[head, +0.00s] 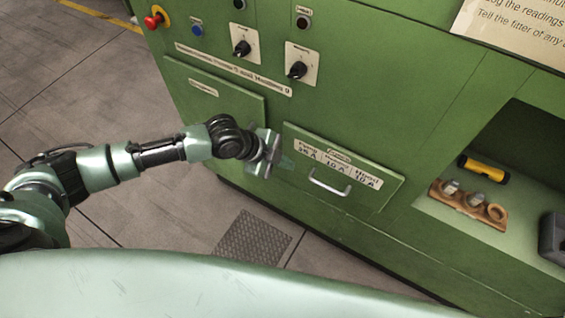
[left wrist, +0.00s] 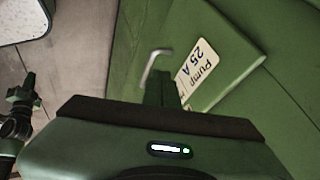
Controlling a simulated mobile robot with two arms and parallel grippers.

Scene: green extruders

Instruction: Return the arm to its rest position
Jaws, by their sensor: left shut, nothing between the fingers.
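My left arm (head: 160,152) reaches in from the left in the head view. My left gripper (head: 270,155) is shut and empty, in front of the green machine (head: 410,90). It is just left of a green panel (head: 380,190) with fuse labels and a silver handle (head: 330,183). In the left wrist view, the shut fingers (left wrist: 165,90) show below the same panel (left wrist: 235,50), and the handle (left wrist: 152,65) shows just beyond them. I cannot tell the exact gap between fingers and handle. My right gripper is not in view.
The machine carries two black rotary switches (head: 297,69) (head: 241,48) and a red knob (head: 153,21). An open recess at right holds a yellow-black cylinder (head: 484,169) and a brown holder (head: 468,204). Tiled floor (head: 60,90) lies open at left.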

